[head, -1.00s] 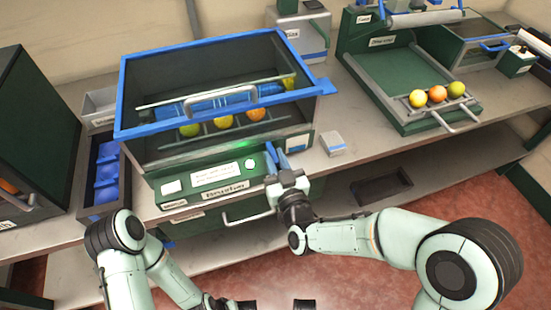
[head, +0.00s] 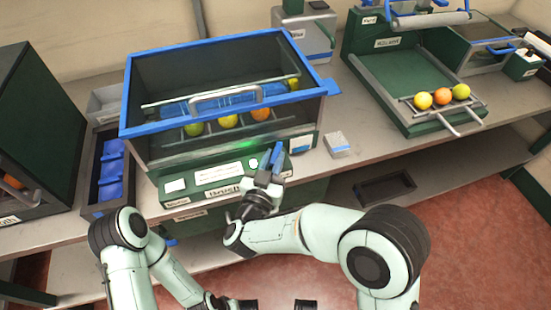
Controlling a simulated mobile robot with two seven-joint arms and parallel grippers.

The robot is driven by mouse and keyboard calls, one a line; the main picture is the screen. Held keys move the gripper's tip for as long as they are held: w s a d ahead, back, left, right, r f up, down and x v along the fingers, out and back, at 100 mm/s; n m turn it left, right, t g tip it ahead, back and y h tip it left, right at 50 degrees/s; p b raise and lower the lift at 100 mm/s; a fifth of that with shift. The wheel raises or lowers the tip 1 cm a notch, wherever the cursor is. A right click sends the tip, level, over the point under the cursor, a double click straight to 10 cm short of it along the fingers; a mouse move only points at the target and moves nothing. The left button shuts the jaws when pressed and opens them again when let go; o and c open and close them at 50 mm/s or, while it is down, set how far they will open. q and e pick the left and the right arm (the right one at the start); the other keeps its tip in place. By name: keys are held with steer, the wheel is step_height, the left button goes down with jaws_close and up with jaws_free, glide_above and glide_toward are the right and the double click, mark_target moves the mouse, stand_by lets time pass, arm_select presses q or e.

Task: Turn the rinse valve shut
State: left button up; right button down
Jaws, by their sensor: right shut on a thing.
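The brush machine (head: 148,132) has a blue-rimmed clear hood and stands on the bench in the middle left of the head view. A blue lever (head: 277,155), which I take for the rinse valve handle, is at the right part of its front panel. It leans with its top to the right. My right gripper (head: 268,174) is at the lever's lower end and shut on it; the fingers hide the lever's base. My left arm is folded at the lower left, and its gripper is out of view.
A green light (head: 245,144) glows on the machine. A small grey box (head: 338,144) sits on the bench to the right of the lever. A reject tray (head: 410,100) with several fruits stands further right. A blue-filled bin (head: 110,170) is at the left.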

steer(key=shift+w+a+r+m+g+h+p, duration=0.1)
steer(key=shift+m+g+h+p, duration=0.2)
steer(key=shift+m+h, duration=0.4)
steer(key=shift+w+a+m+g+h+p, duration=0.1)
steer(key=shift+m+g+h, duration=0.3)
steer(key=shift+h, duration=0.5)
steer(key=c, duration=1.1)
jaws_free()
steer(key=v, duration=1.3)
steer(key=shift+s+a, duration=0.1)
steer(key=shift+s, duration=0.05)
